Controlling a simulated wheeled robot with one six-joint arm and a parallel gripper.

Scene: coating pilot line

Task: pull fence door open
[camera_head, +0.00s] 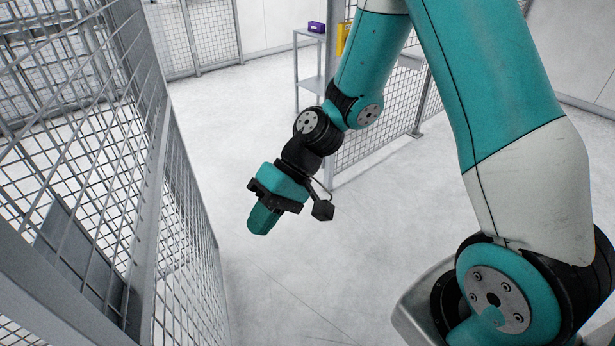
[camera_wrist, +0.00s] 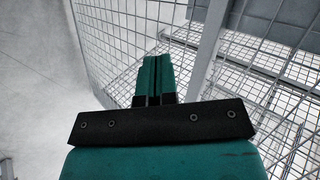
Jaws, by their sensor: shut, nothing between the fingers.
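A grey wire-mesh fence panel with metal posts (camera_head: 160,190) fills the left side of the head view. I cannot tell for sure which part of it is the fence door, and no handle is clearly visible. My gripper (camera_head: 258,222) is shut and empty, pointing down and left above the floor to the right of this mesh, and appears apart from it. In the wrist view the closed teal fingers (camera_wrist: 153,78) show with mesh (camera_wrist: 115,35) and a grey post (camera_wrist: 208,50) beyond them.
A grey flat plate (camera_head: 85,262) shows through the left mesh. Another mesh panel (camera_head: 372,120) stands behind my arm. The floor (camera_head: 280,290) around my gripper is clear.

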